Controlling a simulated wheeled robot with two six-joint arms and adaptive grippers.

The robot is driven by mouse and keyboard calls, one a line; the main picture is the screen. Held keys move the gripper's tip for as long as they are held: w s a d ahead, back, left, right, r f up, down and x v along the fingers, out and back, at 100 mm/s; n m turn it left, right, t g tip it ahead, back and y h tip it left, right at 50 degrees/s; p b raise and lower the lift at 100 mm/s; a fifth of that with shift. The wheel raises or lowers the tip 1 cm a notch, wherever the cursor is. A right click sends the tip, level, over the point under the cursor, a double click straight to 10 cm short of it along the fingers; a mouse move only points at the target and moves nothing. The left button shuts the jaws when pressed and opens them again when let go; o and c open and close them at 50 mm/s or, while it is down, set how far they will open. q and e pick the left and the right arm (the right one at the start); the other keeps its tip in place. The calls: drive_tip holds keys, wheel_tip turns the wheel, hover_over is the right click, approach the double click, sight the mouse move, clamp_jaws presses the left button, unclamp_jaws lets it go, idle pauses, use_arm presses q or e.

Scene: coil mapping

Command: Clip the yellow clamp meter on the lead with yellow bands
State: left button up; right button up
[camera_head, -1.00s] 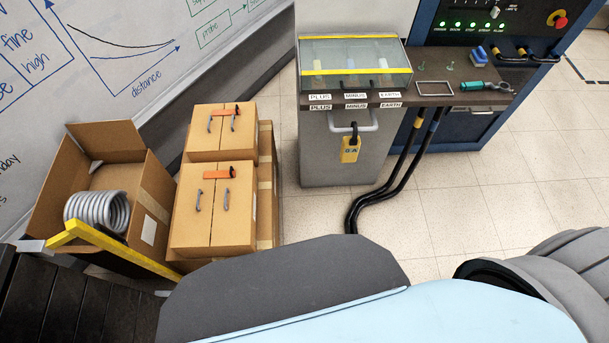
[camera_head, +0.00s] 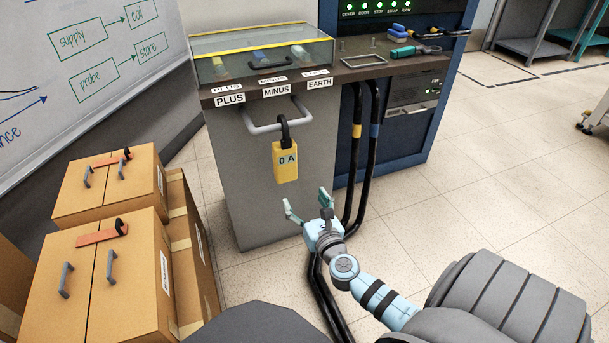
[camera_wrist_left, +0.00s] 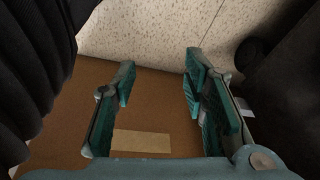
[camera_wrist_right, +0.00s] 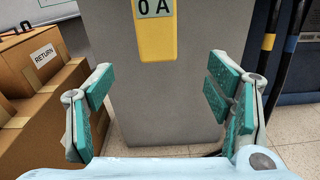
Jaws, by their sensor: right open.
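The yellow clamp meter (camera_head: 286,165), reading 0 A, hangs by its dark jaw from the grey handle (camera_head: 278,126) on the cabinet front. It also shows in the right wrist view (camera_wrist_right: 156,38), its top cut off. The lead with yellow bands (camera_head: 357,131) hangs down at the cabinet's right side, left of the lead with blue bands (camera_head: 375,130). My right gripper (camera_head: 306,200) is open and empty, just below and right of the meter, its fingers pointing toward the cabinet. My left gripper (camera_wrist_left: 160,62) is open and empty in the left wrist view and out of the head view.
Cardboard boxes (camera_head: 120,260) stand left of the cabinet (camera_head: 265,215). The shelf holds a glass cover (camera_head: 262,60) and a green-handled tool (camera_head: 410,51). Both leads curve down to the floor. The tiled floor at right (camera_head: 480,210) is clear.

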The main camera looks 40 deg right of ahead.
sight(288, 167)
drive_tip(key=shift+n+t, duration=0.3)
drive_tip(key=shift+n, duration=0.2)
drive_tip(key=x, duration=0.3)
drive_tip(key=b+x, duration=0.1)
drive_tip(key=x, duration=0.2)
drive_tip(key=r+b+x, duration=0.1)
drive_tip(key=x, duration=0.2)
drive_tip(key=shift+w+a, duration=0.1)
drive_tip(key=shift+w, duration=0.15)
drive_tip(key=x, duration=0.4)
drive_tip(key=shift+w+r, duration=0.1)
drive_tip(key=shift+w, duration=0.05)
drive_tip(key=shift+w+d, duration=0.25)
drive_tip(key=shift+w, duration=0.3)
use_arm(q)
drive_tip(key=v, duration=0.4)
drive_tip(key=shift+w+d+r, duration=0.3)
drive_tip(key=shift+d+r, duration=0.05)
drive_tip(key=shift+r, duration=0.1)
use_arm(e)
drive_tip(key=shift+c, duration=0.4)
